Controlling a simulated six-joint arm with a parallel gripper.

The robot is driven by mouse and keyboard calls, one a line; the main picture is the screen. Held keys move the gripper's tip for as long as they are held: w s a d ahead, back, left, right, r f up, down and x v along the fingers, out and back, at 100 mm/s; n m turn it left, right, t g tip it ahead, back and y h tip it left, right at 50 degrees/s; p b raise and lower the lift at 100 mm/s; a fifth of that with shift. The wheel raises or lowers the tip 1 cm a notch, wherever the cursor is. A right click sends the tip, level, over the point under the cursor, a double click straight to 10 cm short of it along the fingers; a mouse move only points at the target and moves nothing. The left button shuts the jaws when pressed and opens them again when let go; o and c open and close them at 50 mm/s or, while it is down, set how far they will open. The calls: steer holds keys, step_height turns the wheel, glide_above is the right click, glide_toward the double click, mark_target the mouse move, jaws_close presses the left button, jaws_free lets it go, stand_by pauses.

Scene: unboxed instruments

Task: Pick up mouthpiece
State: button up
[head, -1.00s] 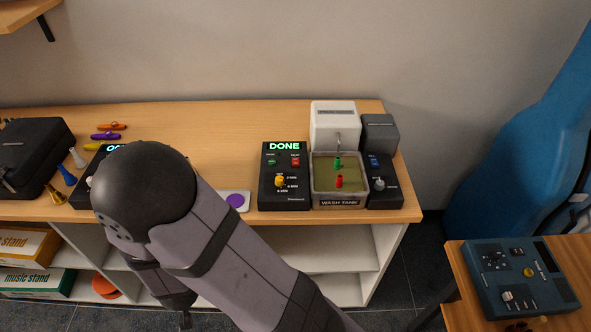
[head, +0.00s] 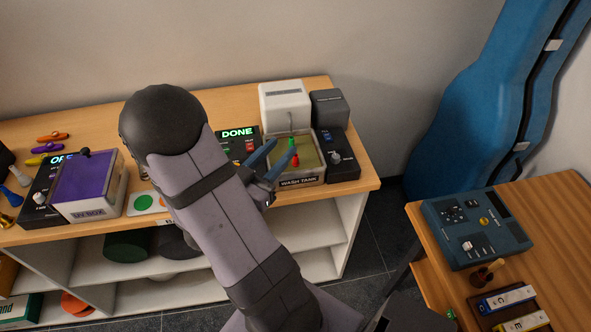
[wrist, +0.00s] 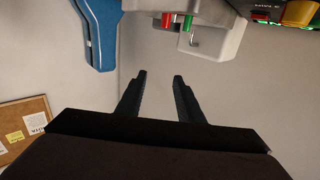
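A green mouthpiece (head: 291,143) and a red mouthpiece (head: 295,160) stand close together in the wash tank (head: 300,182), a tray with a clear rim and a label on its front. The red one (wrist: 166,19) and the green one (wrist: 188,22) also show at the top of the wrist view. My gripper (head: 284,148) is beside the tank's left side, its fingertips near the two mouthpieces. In the wrist view my gripper (wrist: 160,75) is open, with nothing between the fingers.
A white unit (head: 285,103) and a grey box (head: 330,108) stand behind the tank. A dark control box (head: 341,157) is on its right; a panel reading DONE (head: 238,133) is on its left. A purple-topped UV box (head: 88,182) stands further left.

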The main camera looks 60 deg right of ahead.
glide_toward(294, 158)
steer(key=d, duration=0.3)
steer(key=shift+d, duration=0.2)
steer(key=shift+d+r, duration=0.15)
steer(key=shift+d, duration=0.6)
steer(key=shift+d, duration=0.1)
steer(key=shift+d+p, duration=1.1)
steer(key=shift+d, duration=1.75)
jaws_close()
